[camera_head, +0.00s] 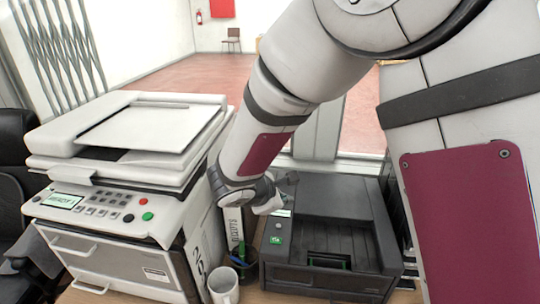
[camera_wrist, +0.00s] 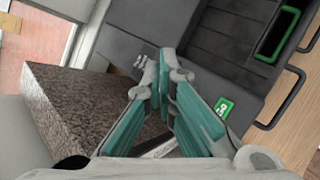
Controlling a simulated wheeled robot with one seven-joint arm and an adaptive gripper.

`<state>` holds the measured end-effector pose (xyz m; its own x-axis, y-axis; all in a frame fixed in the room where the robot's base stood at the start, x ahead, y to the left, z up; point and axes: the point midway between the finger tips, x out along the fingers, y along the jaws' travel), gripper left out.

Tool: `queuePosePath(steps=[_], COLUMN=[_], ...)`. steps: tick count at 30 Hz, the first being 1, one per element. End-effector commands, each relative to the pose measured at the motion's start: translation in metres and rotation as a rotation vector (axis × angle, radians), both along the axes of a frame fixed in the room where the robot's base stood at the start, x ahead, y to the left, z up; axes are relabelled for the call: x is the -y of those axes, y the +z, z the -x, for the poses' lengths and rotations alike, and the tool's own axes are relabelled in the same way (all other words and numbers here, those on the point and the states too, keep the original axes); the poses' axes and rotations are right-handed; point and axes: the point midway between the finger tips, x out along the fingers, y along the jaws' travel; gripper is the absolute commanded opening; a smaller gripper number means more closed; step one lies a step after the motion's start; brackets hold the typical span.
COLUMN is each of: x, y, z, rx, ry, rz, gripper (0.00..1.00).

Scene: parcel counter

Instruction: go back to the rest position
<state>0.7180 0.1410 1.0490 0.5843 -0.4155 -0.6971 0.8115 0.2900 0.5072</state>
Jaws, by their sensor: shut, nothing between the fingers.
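My gripper (camera_wrist: 158,72) shows in the wrist view, with its teal fingers closed together and nothing between them. It is over the black machine (camera_wrist: 135,40), near that machine's green label (camera_wrist: 223,107). In the head view my arm reaches down from the upper right and bends at its lower end between the white copier (camera_head: 95,185) and the black machine (camera_head: 335,215). The gripper looks to be above the black machine's left back part; I cannot tell the exact height.
A white mug (camera_head: 222,285) and a dark holder with pens (camera_head: 243,262) stand between the copier and the black machine. A brown speckled block (camera_wrist: 85,105) lies left of the fingers in the wrist view. A black chair (camera_head: 15,155) is at the far left.

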Motion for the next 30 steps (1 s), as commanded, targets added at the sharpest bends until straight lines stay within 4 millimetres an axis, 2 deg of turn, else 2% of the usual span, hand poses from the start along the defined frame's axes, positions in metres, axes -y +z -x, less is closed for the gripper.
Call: queuePosePath(steps=[4,8,12,18,24,30], x=[0.021,0.061,0.104,0.147,0.165,0.161], y=[0.021,0.057,0.094,0.131,0.153,0.168], z=[0.006,0.025,0.061,0.121,0.181,0.232], rx=[0.021,0.058,0.099,0.153,0.199,0.234], ry=[-0.083,-0.258,-0.484,-0.783,-1.045,-1.252], rz=[-0.032,-0.111,-0.232,-0.439,-0.687,-0.967], gripper=[0.00,0.00,0.00,0.00,0.00,0.00])
